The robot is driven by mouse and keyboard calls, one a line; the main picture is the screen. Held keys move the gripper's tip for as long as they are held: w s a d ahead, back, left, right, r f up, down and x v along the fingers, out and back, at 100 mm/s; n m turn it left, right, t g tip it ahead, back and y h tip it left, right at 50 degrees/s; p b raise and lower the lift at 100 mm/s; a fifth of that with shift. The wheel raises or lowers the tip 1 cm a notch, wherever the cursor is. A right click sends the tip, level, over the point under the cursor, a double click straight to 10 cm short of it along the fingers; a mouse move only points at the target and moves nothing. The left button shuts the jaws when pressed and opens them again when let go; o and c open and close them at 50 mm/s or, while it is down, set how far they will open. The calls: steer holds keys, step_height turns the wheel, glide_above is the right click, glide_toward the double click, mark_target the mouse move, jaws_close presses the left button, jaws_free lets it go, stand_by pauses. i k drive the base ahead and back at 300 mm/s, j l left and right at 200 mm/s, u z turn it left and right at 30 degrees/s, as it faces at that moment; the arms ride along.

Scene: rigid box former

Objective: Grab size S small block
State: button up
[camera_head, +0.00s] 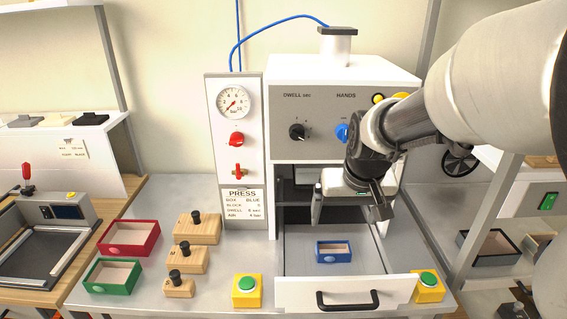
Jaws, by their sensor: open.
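Three wooden blocks with black knobs stand in a row on the grey bench, left of the press. The small block (179,289) is nearest the front, the medium block (187,262) is behind it, and the large block (198,229) is at the back. My gripper (347,210) is open and empty, fingers pointing down, in front of the press and above its drawer. It is well to the right of the small block and higher. Nothing hides the small block.
A red box (129,252) and a green box (111,289) stand left of the blocks. A yellow button box (247,298) stands to their right. The pulled-out drawer (345,293) holds a blue box (333,258). A gauge panel (236,110) rises behind the blocks.

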mark_target(175, 286)
steer(key=u, duration=1.45)
